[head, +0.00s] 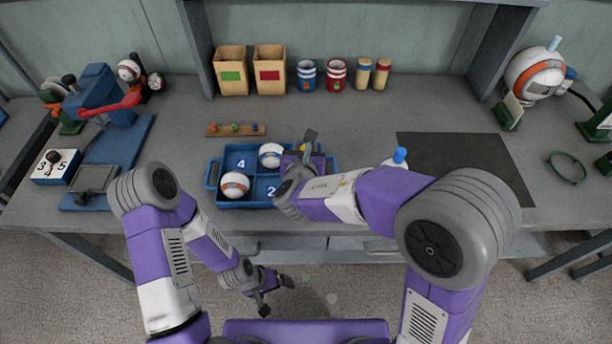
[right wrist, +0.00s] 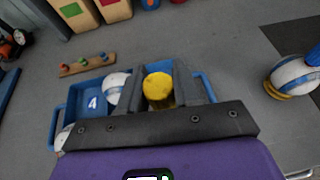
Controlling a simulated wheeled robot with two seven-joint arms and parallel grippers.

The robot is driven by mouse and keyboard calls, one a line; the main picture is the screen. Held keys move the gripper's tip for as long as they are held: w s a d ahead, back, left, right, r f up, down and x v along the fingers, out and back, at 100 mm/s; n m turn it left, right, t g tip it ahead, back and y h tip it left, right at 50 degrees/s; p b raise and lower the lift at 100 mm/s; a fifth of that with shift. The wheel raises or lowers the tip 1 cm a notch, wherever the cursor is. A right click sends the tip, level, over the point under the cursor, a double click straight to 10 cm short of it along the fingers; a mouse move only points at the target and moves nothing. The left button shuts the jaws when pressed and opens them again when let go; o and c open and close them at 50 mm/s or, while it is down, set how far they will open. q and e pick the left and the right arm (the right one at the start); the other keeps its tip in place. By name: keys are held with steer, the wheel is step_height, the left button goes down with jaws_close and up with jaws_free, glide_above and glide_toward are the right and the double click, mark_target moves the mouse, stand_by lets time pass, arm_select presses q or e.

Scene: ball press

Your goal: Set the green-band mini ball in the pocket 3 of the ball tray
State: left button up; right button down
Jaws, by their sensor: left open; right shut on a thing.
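The blue ball tray (head: 210,172) stands on the bench, with pocket numbers 4 and 2 readable. Pocket 3 cannot be made out; my right arm covers the tray's right part. An orange-band ball (head: 235,185) sits in the front left pocket, and a white ball with a dark band (head: 270,154) sits right of the 4. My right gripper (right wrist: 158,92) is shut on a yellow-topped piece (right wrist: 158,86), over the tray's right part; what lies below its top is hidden. No green band shows. My left gripper (head: 276,292) is open and empty, in front of the bench.
A blue-banded ball (right wrist: 294,76) stands on a yellow ring, right of the tray. A rack with small coloured knobs (head: 236,130) lies behind the tray. Two boxes (head: 250,70), cans and a dark mat (head: 480,160) are on the bench. A blue press (head: 95,95) stands left.

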steer(key=shift+f+b, duration=1.1)
steer(key=shift+f, duration=1.95)
steer(key=shift+f, duration=0.15)
steer(key=c, duration=1.2)
jaws_free()
steer(key=shift+f, duration=0.1)
steer(key=shift+c, duration=0.2)
steer(key=o, duration=0.5)
steer(key=shift+c, duration=0.2)
steer(key=shift+r, duration=0.2)
steer(key=shift+s+r, duration=0.25)
steer(key=p+v, duration=0.2)
steer(key=v, duration=0.9)
steer(key=shift+s+p, duration=0.25)
steer(key=shift+p, duration=0.1)
